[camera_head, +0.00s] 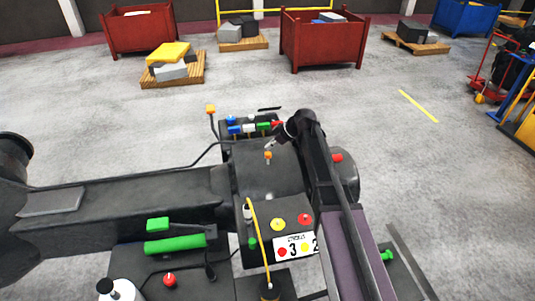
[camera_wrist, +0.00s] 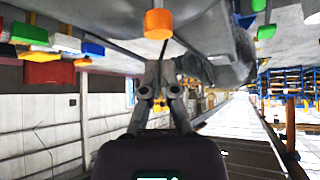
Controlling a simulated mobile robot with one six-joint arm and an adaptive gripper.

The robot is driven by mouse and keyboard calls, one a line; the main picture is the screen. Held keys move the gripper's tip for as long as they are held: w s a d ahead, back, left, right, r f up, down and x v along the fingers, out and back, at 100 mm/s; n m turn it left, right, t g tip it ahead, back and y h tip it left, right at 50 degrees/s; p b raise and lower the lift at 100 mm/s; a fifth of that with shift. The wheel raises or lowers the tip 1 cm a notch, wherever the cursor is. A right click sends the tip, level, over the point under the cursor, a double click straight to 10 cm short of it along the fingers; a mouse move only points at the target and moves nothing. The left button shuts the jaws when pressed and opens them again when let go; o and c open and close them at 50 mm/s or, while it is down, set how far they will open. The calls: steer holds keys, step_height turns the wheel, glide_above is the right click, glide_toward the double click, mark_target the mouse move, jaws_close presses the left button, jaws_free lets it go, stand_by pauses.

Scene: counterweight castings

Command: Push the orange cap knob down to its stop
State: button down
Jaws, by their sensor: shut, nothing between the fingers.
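The orange cap knob (camera_head: 268,155) stands on the dark machine top, in the middle of the head view. An orange cylindrical cap (camera_wrist: 158,24) shows at the top of the wrist view, with a thin dark stem beside it. My gripper (camera_head: 270,146) comes in from the upper right in the head view, its tips close to the knob. In the wrist view my gripper (camera_wrist: 161,62) has its fingers together and empty, pointing towards the cap. I cannot tell whether the tips touch it.
Blue, white, green and red blocks sit behind the knob, including a green block (camera_head: 263,126). A yellow rod (camera_head: 258,240), a yellow button (camera_head: 277,224) and a red button (camera_head: 305,219) are in front.

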mark_target(269, 153)
steer(key=shift+f+b, duration=1.9)
steer(key=shift+b, duration=0.05)
steer(key=shift+r, duration=0.15)
stand_by(1.1)
steer(key=shift+r+p, duration=1.8)
steer(key=shift+p, duration=0.15)
steer(key=shift+f, duration=0.1)
